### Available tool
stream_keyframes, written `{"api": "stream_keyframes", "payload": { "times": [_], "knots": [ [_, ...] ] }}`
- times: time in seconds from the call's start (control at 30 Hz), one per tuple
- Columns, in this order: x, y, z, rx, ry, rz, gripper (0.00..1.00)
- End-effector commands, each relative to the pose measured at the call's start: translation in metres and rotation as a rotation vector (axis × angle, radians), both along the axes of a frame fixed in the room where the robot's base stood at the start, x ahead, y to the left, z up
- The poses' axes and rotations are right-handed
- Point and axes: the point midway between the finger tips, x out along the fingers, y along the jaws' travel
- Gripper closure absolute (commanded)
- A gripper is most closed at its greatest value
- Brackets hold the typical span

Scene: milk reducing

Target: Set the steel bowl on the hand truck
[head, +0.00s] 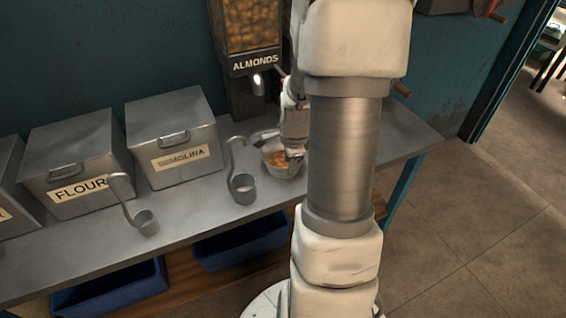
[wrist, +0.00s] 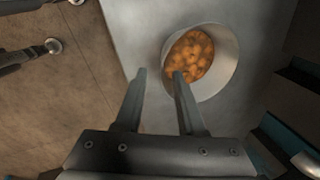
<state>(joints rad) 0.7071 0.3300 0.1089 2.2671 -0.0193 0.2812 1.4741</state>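The steel bowl (wrist: 226,68) stands on the metal counter and holds orange-brown pieces that look like almonds. In the head view the bowl (head: 285,171) sits below the almond dispenser, partly covered by my arm. My gripper (wrist: 158,78) is open in the wrist view, its two fingers apart. The right fingertip overlaps the bowl's near edge in the picture, and the left one lies outside the bowl. I cannot tell whether the right finger touches the bowl. In the head view the gripper (head: 293,156) is small and mostly hidden. No hand truck shows in either view.
The almond dispenser (head: 250,65) stands behind the bowl. Steel bins labelled semolina (head: 172,130) and flour (head: 75,160) line the counter (head: 200,215). Blue crates (head: 240,245) sit below. Open floor (head: 470,230) lies to the right.

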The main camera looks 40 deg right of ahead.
Motion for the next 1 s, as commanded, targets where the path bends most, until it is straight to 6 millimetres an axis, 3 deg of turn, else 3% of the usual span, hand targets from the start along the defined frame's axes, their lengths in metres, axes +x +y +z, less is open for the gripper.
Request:
{"api": "stream_keyframes", "payload": {
  "times": [0.23, 0.57, 0.77, 1.0],
  "knots": [
    [0.012, -0.006, -0.037, 0.002, 0.002, 0.0, 0.61],
    [0.013, -0.007, -0.041, 0.0, 0.001, 0.0, 0.61],
    [0.013, -0.007, -0.041, 0.0, 0.001, 0.0, 0.97],
    [0.013, -0.007, -0.041, 0.0, 0.001, 0.0, 1.0]
  ]
}}
